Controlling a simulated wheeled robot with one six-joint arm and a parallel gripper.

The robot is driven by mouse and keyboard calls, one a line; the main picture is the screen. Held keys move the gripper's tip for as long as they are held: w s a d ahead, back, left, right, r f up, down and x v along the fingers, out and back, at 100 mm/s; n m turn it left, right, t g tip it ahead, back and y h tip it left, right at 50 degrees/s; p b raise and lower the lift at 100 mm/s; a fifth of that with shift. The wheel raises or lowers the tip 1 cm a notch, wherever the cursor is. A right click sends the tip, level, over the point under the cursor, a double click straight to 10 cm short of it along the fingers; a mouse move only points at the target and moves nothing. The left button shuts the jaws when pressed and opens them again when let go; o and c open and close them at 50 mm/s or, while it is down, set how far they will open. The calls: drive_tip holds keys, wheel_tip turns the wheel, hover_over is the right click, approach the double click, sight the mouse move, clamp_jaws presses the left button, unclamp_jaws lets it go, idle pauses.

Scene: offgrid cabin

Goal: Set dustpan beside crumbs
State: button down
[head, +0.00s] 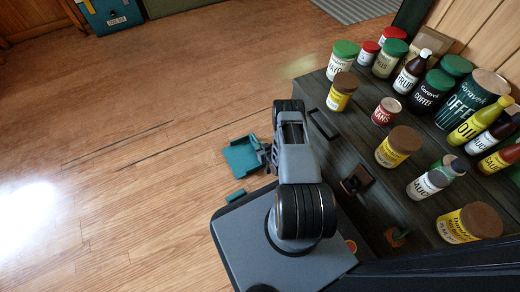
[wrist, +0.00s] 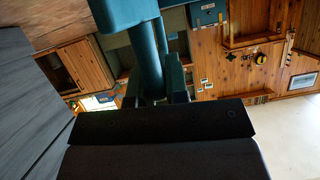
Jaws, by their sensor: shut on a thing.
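The teal dustpan (head: 242,157) is in the head view, left of my arm and over the wooden floor. My gripper (head: 267,152) is at its right edge. In the wrist view the dustpan's round teal handle (wrist: 149,62) runs between the two fingers of my gripper (wrist: 154,88), which is shut on it. The broad part of the pan (wrist: 122,14) shows at the top of that view. I cannot make out any crumbs in either view. How high the dustpan is above the floor is hard to tell.
A dark counter (head: 322,95) crowded with jars, cans and bottles stands on the right, close to my arm. A small teal piece (head: 236,195) shows below the dustpan. A teal box (head: 110,15) stands at the back left. The wooden floor (head: 110,120) on the left is clear.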

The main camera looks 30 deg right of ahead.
drive_tip(key=shift+f, duration=0.1)
drive_tip(key=c, duration=1.6)
unclamp_jaws()
drive_tip(key=shift+f, duration=0.1)
drive_tip(key=o, duration=0.5)
